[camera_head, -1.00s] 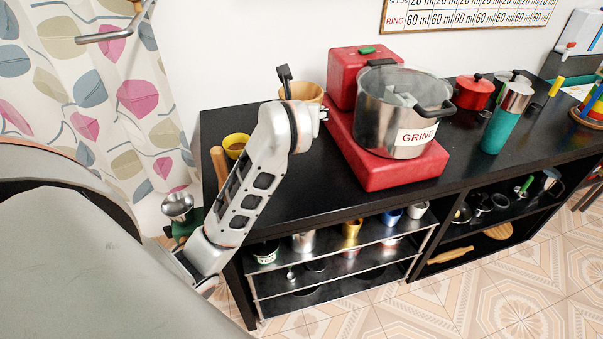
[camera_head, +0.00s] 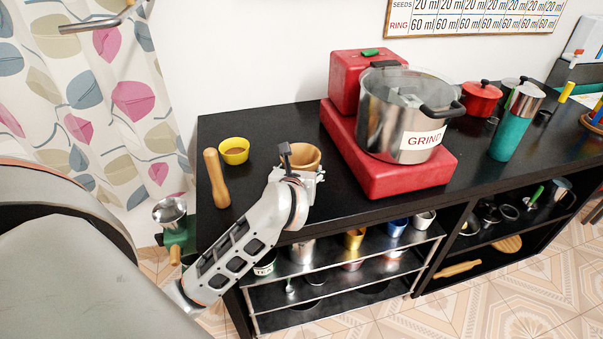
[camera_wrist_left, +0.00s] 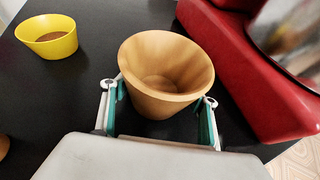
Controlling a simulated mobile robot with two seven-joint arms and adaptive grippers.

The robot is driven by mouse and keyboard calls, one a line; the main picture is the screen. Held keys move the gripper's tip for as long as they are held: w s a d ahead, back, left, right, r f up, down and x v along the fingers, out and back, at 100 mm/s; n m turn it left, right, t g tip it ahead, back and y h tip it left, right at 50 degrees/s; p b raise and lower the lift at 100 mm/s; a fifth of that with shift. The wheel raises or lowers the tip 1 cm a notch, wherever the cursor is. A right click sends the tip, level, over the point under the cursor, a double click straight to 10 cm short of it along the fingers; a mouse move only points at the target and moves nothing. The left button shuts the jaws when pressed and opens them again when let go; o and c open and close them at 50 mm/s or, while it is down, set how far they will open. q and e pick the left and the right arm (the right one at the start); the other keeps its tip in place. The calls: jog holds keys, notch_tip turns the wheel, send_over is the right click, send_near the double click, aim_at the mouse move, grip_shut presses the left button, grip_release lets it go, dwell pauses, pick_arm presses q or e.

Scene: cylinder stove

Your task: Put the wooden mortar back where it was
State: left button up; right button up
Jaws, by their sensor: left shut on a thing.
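The wooden mortar (camera_head: 303,154) is a light tan cup, empty inside, near the front of the black counter, left of the red stove base. My right gripper is in no view.
A yellow bowl (camera_head: 234,150) with brown contents and an upright wooden pestle (camera_head: 216,178) stand to the left. The red base (camera_head: 395,178) carries a steel pot (camera_head: 395,125) on the right.

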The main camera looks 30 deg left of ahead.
pick_arm(q)
jog(key=shift+f, duration=0.25)
jog(key=o, duration=1.2)
jog(key=shift+f, duration=0.15)
